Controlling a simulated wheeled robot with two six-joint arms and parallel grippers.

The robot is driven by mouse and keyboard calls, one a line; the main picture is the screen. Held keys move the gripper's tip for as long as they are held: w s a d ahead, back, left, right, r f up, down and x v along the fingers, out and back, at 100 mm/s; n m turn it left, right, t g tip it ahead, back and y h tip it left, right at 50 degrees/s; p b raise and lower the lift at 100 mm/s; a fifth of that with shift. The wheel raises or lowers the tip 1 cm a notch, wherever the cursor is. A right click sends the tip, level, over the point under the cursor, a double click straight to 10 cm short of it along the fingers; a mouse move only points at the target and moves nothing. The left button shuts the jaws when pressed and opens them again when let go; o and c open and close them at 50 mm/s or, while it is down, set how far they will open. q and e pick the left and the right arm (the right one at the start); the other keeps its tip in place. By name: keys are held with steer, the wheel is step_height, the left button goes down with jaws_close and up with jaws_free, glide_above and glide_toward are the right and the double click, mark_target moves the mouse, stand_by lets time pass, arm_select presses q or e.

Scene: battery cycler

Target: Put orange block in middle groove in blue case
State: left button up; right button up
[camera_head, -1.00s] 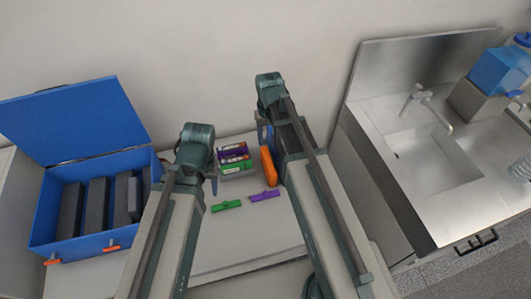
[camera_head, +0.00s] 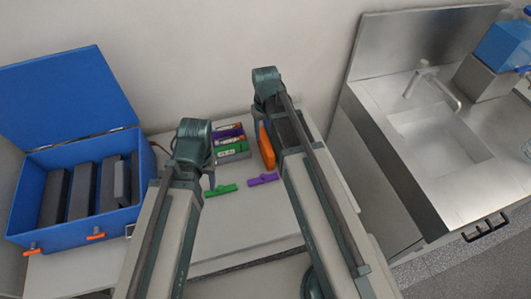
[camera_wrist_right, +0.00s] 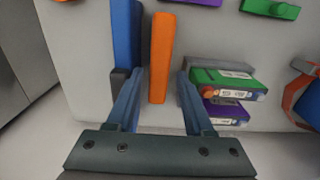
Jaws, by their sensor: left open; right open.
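The orange block (camera_head: 267,147) stands on the white table, beside the right forearm in the head view. My right gripper (camera_wrist_right: 160,73) is open, with the orange block (camera_wrist_right: 160,60) upright in the gap between its blue fingers. I see a gap on each side, so it is not clamped. The open blue case (camera_head: 85,235) is at the left, its lid raised at the back. Dark grey bars (camera_head: 84,188) inside it leave grooves between them, partly shadowed. My left gripper (camera_head: 210,180) hangs left of the green clip, open; its fingers are mostly hidden by the arm.
A blue block (camera_wrist_right: 126,35) stands close beside the orange one. A grey holder (camera_head: 236,157) with green and purple packs is left of it in the head view. A green clip (camera_head: 221,190) and purple clip (camera_head: 263,180) lie in front. A sink (camera_head: 440,130) is at the right.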

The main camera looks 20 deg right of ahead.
mark_target(266, 141)
arm_select(q)
step_height(266, 141, down, 6)
steer(key=b, duration=0.5)
steer(key=shift+r+b, duration=0.2)
steer(key=shift+b, duration=0.1)
arm_select(e)
step_height(266, 141, down, 6)
steer(key=shift+r, duration=0.15)
arm_select(q)
steer(key=shift+r, duration=0.1)
arm_select(e)
steer(key=shift+r, duration=0.1)
jaws_close()
